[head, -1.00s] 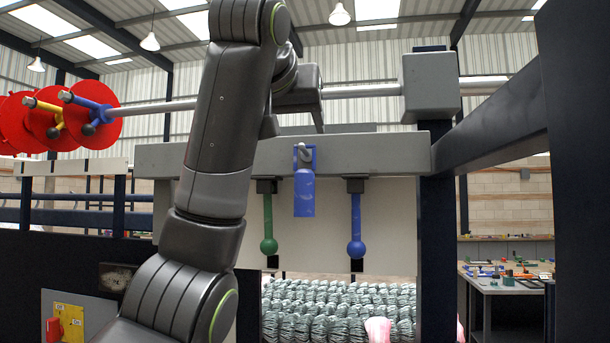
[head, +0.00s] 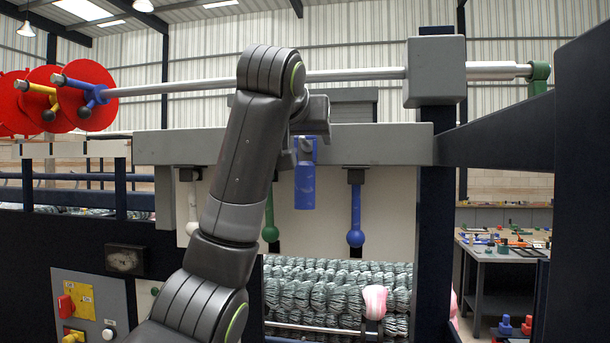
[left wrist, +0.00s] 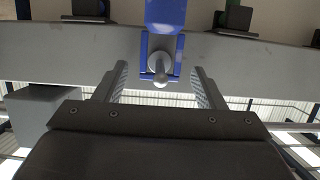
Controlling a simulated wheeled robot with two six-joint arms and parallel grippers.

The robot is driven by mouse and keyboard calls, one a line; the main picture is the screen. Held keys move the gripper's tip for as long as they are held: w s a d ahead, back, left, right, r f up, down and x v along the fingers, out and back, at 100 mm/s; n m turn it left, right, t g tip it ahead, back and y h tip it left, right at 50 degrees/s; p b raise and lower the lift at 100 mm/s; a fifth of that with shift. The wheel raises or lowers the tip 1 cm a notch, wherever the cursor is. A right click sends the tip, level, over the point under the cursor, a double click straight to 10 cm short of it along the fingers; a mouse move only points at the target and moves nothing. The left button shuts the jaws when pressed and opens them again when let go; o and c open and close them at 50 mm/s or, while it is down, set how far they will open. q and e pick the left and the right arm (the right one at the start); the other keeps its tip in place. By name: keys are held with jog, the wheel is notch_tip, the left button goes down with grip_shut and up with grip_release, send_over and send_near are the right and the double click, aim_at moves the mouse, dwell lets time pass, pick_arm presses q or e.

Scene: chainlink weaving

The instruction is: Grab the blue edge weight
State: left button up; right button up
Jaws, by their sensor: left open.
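The blue edge weight (head: 304,188) hangs upright from a peg on the front of the grey beam (head: 380,146). It has a cylindrical body and a blue frame at its top. My left gripper is at the beam, its fingers largely hidden by my wrist in the head view. In the left wrist view my left gripper (left wrist: 160,84) is open, with one finger on each side of the peg and blue frame. The weight's body (left wrist: 166,14) shows at the top edge there. I see no finger closed on the weight.
A blue ball-ended lever (head: 355,215) hangs right of the weight. A green ball-ended lever (head: 270,226) hangs left, partly behind my arm. A metal rod (head: 360,74) runs above the beam. Wire bundles (head: 310,287) lie below. A cluttered table (head: 500,252) stands at the right.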

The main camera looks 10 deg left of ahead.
pick_arm(q)
jog(key=shift+s, duration=0.1)
jog(key=shift+c, duration=1.3)
grip_shut()
jog(key=shift+r, duration=0.1)
jog(key=shift+r, duration=0.15)
